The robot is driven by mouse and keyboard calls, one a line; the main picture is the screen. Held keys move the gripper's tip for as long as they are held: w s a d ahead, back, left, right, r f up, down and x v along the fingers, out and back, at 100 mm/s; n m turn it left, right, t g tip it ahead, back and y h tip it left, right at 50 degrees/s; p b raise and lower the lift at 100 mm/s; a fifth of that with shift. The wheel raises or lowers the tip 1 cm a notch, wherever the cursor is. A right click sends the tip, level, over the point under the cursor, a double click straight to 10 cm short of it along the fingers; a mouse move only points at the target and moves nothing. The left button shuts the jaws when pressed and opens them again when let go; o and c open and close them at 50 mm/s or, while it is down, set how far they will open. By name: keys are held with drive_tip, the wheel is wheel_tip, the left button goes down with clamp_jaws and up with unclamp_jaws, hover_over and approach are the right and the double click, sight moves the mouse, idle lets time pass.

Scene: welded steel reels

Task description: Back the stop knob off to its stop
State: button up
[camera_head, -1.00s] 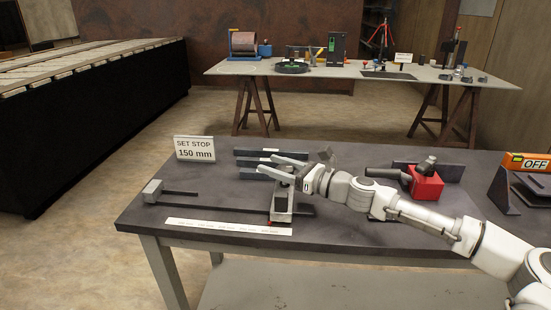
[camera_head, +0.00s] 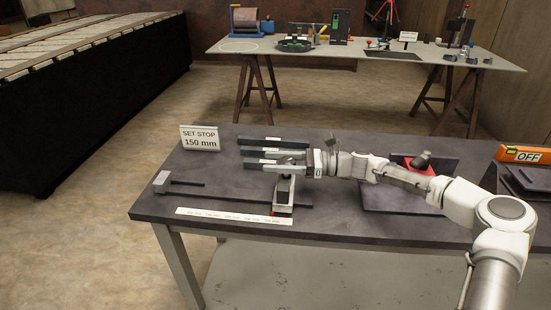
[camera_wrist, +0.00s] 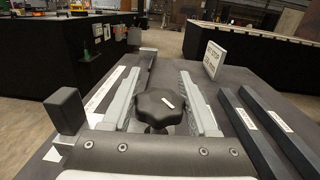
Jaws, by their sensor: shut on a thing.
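The stop knob (camera_wrist: 158,106) is a black lobed knob with a small white mark on top. It sits between the two grey fingers of my gripper (camera_wrist: 160,100) in the wrist view, and the fingers are shut on it. In the head view my gripper (camera_head: 282,160) reaches in from the right over the stop block (camera_head: 283,192), a grey upright piece on a dark rail (camera_head: 235,199). The knob is mostly hidden by the fingers there. A white scale strip (camera_head: 232,216) lies along the front of the rail. A sign (camera_head: 200,138) reads "SET STOP 150 mm".
A grey end block (camera_head: 162,182) stands at the rail's left end. Dark bars (camera_head: 275,142) lie behind the gripper. A red piece (camera_head: 415,162) and an orange "OFF" level (camera_head: 523,154) are to the right.

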idle(0.3)
drive_tip(key=o, duration=1.4)
drive_tip(key=shift+c, duration=0.2)
drive_tip(key=s+d+r+p, duration=0.2)
drive_tip(key=d+r+p, duration=0.1)
drive_tip(key=d+r, duration=0.8)
drive_tip(key=shift+s+d, duration=0.2)
